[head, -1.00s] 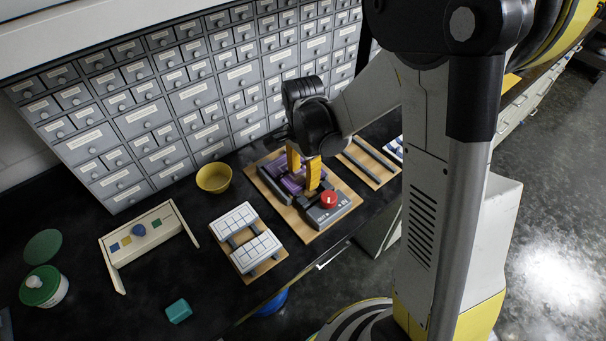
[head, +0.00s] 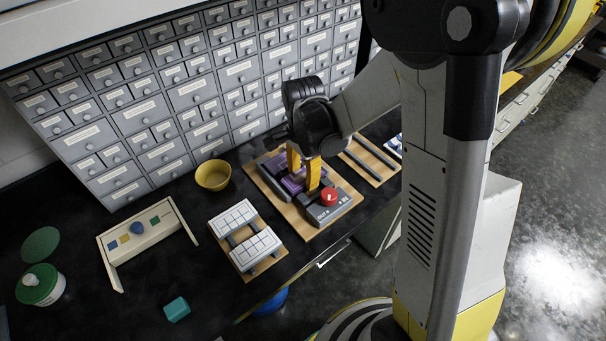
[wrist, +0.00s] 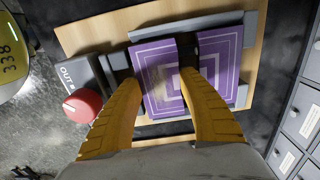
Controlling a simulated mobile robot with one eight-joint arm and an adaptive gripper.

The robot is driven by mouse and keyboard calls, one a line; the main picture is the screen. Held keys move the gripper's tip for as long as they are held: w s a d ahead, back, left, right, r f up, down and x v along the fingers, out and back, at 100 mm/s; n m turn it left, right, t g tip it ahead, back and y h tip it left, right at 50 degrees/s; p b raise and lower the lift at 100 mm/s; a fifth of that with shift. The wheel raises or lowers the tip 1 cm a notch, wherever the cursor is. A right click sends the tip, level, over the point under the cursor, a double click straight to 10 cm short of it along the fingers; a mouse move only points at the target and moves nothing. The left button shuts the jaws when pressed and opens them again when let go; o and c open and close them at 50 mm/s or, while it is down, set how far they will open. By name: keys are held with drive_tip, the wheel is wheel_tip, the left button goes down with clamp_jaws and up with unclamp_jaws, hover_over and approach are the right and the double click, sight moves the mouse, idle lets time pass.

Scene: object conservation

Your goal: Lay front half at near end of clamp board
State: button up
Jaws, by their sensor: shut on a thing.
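The clamp board (head: 311,233) is a wooden board with grey rails and a red knob (head: 329,196) at its near end. It also fills much of the wrist view (wrist: 90,35). Two purple halves with pale nested outlines lie between the rails. The half nearer the knob (wrist: 158,72) is between my yellow fingers. The other half (wrist: 223,68) is beyond my right finger, across a narrow dark gap. My gripper (head: 303,168) is shut on the nearer half, low over the board; the wrist view shows its fingers (wrist: 160,85) at that half's two sides. Whether its underside touches the board is hidden.
A tile rack (head: 247,240) on a wooden base stands left of the board, with a yellow bowl (head: 213,175) behind it. A railed board (head: 368,162) lies to the right. Grey drawers (head: 200,95) rise behind. Black bench shows at the front left.

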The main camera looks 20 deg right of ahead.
drive_tip(key=shift+f+b, duration=0.3)
drive_tip(key=shift+f, duration=0.1)
drive_tip(key=o, duration=1.3)
drive_tip(key=shift+o, duration=0.2)
drive_tip(key=shift+r, duration=0.15)
wheel_tip(320, 180, up, 12)
